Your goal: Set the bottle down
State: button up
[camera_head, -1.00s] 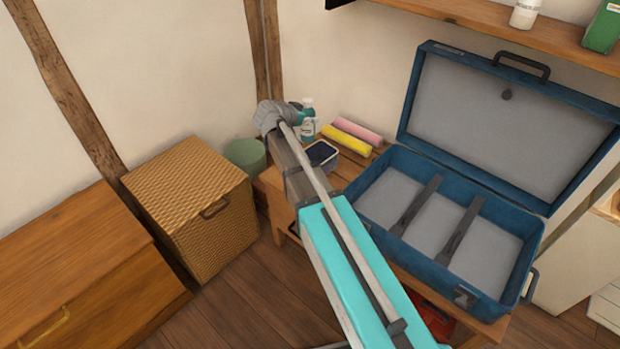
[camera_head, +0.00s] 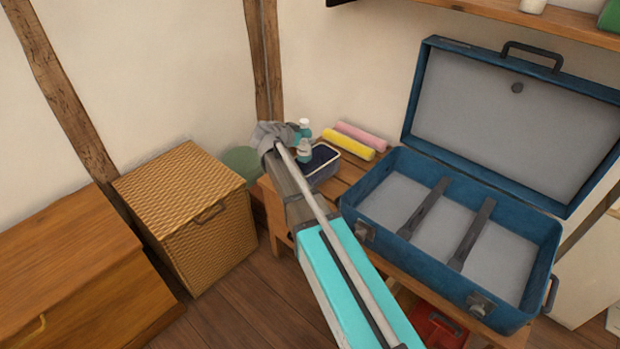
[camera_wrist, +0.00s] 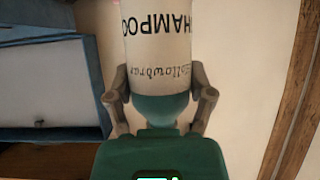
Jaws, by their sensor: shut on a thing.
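The shampoo bottle (camera_wrist: 158,45), white with dark lettering and a teal band, is between the two fingers of my gripper (camera_wrist: 160,105) in the wrist view. Its lettering is upside down in that picture, and its top part runs out of frame. In the head view my gripper (camera_head: 277,138) is over the left end of the wooden bench (camera_head: 346,172). Two small teal-and-white bottle shapes (camera_head: 304,150) show just right of it. I cannot tell clearly which is the held one or whether it touches the bench.
A dark, pale-rimmed container (camera_head: 322,160) sits beside the gripper, with yellow (camera_head: 348,145) and pink (camera_head: 363,136) rolls behind. An open blue case (camera_head: 455,235) fills the bench's right. A wicker box (camera_head: 190,215) and a green round bin (camera_head: 243,160) stand left.

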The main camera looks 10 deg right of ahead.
aim_at(300, 153)
dwell(0.3)
notch_tip(300, 153, down, 6)
jog(key=b, duration=0.6)
jog(key=shift+f, duration=0.15)
dwell(0.3)
jog(key=shift+f+b, duration=1.85)
jog(key=shift+b, duration=0.2)
jog(key=shift+f, duration=0.15)
jog(key=o, duration=1.3)
jog(key=shift+r, duration=0.2)
